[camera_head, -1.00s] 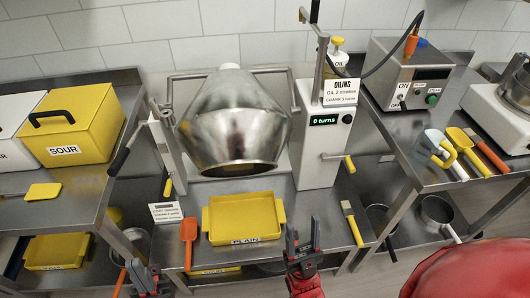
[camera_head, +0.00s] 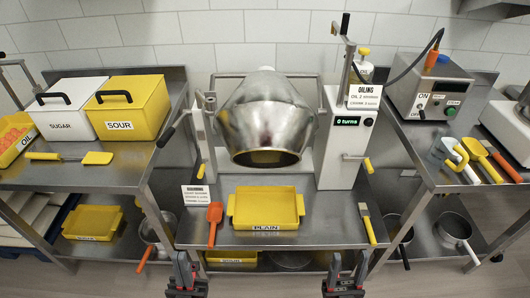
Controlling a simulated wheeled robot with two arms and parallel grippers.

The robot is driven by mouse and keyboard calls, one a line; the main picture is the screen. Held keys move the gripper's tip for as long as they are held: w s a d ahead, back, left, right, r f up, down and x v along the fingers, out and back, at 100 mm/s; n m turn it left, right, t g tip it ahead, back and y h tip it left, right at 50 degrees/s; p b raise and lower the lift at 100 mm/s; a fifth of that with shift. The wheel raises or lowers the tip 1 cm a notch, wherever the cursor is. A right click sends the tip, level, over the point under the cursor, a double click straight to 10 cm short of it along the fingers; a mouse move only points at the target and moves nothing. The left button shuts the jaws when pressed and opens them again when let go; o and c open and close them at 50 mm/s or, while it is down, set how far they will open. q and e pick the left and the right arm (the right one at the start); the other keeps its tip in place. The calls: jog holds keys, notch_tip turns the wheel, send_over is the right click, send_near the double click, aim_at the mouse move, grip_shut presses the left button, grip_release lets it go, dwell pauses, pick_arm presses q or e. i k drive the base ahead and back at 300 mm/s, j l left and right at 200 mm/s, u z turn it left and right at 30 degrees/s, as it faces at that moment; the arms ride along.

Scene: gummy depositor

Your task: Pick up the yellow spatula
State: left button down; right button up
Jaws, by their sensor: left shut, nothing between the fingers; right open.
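A yellow spatula (camera_head: 97,158) lies flat on the left metal table, in front of the sugar and sour boxes, with its yellow handle pointing left. My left gripper (camera_head: 186,270) is shut and empty at the bottom of the view, below and to the right of the spatula and well apart from it. My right gripper (camera_head: 347,272) is open and empty at the bottom, further right. Nothing covers the spatula.
A white sugar box (camera_head: 69,109) and a yellow sour box (camera_head: 125,108) stand behind the spatula. A metal drum (camera_head: 263,118) stands mid-view above a yellow plain tray (camera_head: 265,208). An orange spatula (camera_head: 214,217) lies beside that tray. Pots sit on the lower shelves.

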aim_at(92, 157)
jog(key=u, duration=1.35)
jog(key=i+j+z, duration=0.1)
jog(key=j, duration=0.2)
jog(key=i+j, duration=0.25)
jog(key=i+j+z, duration=0.15)
jog(key=j, duration=0.2)
